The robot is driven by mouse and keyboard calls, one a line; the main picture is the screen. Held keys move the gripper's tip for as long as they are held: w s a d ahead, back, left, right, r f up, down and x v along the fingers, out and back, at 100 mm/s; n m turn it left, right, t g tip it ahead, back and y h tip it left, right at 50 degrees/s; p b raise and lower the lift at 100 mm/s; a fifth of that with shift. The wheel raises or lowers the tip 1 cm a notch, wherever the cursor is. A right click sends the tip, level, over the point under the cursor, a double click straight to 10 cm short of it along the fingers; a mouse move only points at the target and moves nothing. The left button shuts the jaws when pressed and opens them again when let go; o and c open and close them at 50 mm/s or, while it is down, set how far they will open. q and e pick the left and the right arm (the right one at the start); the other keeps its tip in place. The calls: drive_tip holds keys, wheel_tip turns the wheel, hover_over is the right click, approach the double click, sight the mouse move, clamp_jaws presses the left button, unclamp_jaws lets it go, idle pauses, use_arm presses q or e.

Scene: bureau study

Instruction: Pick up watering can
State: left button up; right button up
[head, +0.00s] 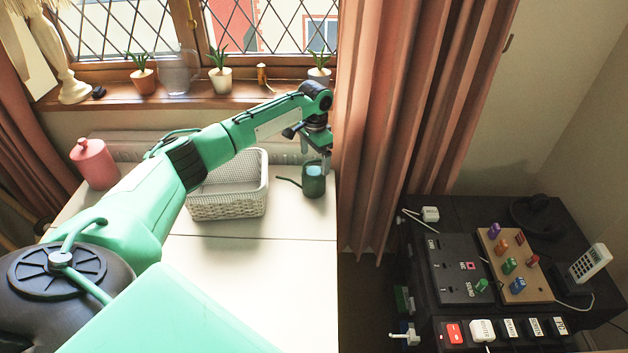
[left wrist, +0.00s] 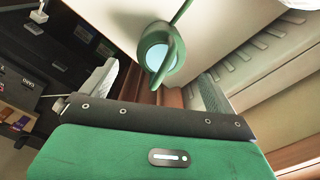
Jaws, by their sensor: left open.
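The green watering can (head: 313,182) stands on the right part of the white desk, with its thin spout pointing left. My left gripper (head: 321,158) is just above and behind it in the head view. In the left wrist view the can (left wrist: 161,52) shows its light blue inside and its curved handle. There the open fingers of my left gripper (left wrist: 158,88) stand wide apart on either side, and the can lies beyond the tips. My right gripper is not in view.
A white woven basket (head: 228,203) stands left of the can, and a pink canister (head: 94,163) is farther left. Potted plants (head: 220,76) line the windowsill. A pink curtain (head: 385,120) hangs close on the right. The desk front (head: 290,270) is clear.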

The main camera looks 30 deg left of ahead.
sight(313, 171)
use_arm(q)
drive_tip(key=f, duration=0.5)
drive_tip(key=shift+s+a+f+p, duration=0.15)
drive_tip(key=shift+s+a+p, duration=0.05)
drive_tip(key=shift+s+p, duration=0.1)
drive_tip(key=shift+w, duration=0.1)
drive_tip(key=c, duration=1.3)
drive_tip(key=shift+c, duration=0.2)
wheel_tip(313, 171, up, 20)
drive_tip(key=shift+b, duration=0.4)
